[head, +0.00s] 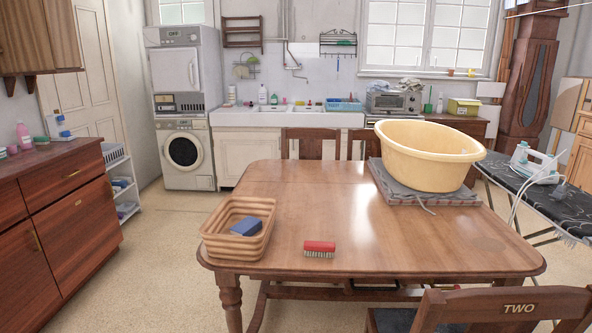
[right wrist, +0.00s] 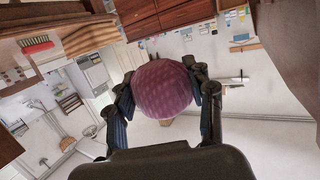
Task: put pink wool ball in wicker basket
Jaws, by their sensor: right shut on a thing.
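The pink wool ball (right wrist: 163,89) is between the fingers of my right gripper (right wrist: 165,92) in the right wrist view. The gripper is shut on it, with a finger against each side. The ball does not show in the head view. The wicker basket (head: 212,246) stands on the near left corner of the wooden table in the head view, with a blue block-like thing (head: 246,226) in it. Neither gripper shows in the head view, and my left gripper is in no view.
A red brush (head: 320,249) lies on the table (head: 300,205) right of the basket. A large yellow tub (head: 428,155) sits on folded grey cloth at the table's far right. A wooden dresser (head: 62,200) stands at the left. A chair (head: 500,305) is at the near right.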

